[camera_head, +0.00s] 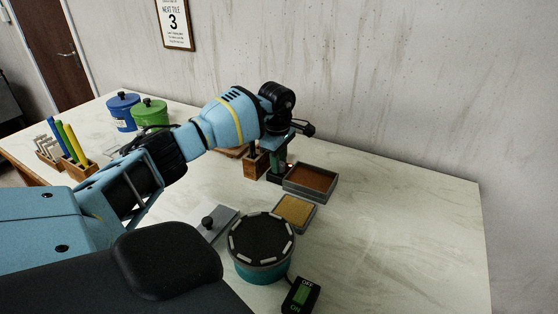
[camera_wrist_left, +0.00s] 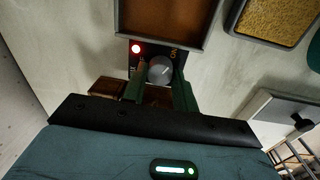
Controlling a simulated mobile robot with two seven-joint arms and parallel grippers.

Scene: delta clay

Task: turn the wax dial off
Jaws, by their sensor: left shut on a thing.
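The wax dial (camera_wrist_left: 160,70) is a round grey knob on a dark box in the left wrist view. In the head view my left gripper (camera_head: 278,160) reaches down at the box, and the wrist and fingers hide the knob there. My right gripper is not in view.
A brown-filled tray (camera_head: 310,181) and a yellow-filled tray (camera_head: 295,210) lie close by. A teal turntable (camera_head: 262,246), a switch box (camera_head: 301,296) and a knobbed grey plate (camera_head: 211,224) stand nearer. Blue (camera_head: 124,111) and green (camera_head: 150,113) pots stand back left. The table's right side is clear.

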